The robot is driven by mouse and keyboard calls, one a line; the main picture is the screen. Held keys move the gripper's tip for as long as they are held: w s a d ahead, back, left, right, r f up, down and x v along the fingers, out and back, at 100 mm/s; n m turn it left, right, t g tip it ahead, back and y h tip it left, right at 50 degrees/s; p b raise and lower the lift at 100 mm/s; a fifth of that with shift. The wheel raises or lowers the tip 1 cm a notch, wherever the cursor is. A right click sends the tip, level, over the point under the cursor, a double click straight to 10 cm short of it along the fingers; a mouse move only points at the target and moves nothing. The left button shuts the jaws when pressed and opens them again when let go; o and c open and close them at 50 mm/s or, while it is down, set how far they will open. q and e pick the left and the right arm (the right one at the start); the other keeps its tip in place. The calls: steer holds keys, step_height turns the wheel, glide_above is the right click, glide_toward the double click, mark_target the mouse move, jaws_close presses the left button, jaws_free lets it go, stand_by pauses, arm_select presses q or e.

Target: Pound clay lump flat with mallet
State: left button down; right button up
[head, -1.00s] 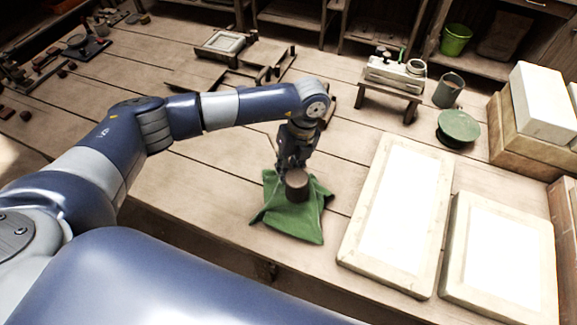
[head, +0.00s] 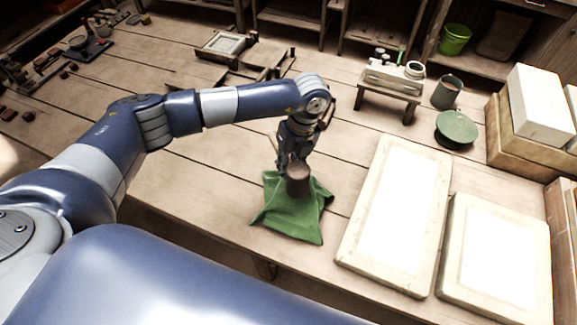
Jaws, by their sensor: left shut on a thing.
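My left gripper (head: 291,160) points down over a green cloth (head: 291,219) on the wooden workbench. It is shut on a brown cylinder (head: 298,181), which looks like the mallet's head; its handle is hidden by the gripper. The mallet is over the upper part of the cloth; I cannot tell whether it touches it. No clay lump can be made out; one could be hidden under the mallet or the cloth. My right gripper is not in view.
Two framed white slabs (head: 397,215) (head: 494,248) lie right of the cloth. The bench top (head: 215,175) left of the cloth is clear.

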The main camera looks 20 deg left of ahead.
arm_select(q)
steer(key=shift+w+f+b, duration=0.4)
steer(key=shift+b, duration=0.2)
steer(key=shift+d+r, duration=0.1)
steer(key=shift+r, duration=0.1)
steer(key=shift+f, duration=0.1)
step_height(320, 180, down, 6)
steer(key=b, duration=0.4)
steer(key=shift+f+b, duration=0.1)
steer(key=shift+b, duration=0.2)
steer(key=shift+r+p, duration=0.65)
step_height(320, 180, up, 5)
steer(key=p, duration=0.3)
steer(key=shift+f, duration=0.2)
steer(key=shift+r+p, duration=0.2)
steer(key=shift+p, duration=0.1)
steer(key=shift+f, duration=0.15)
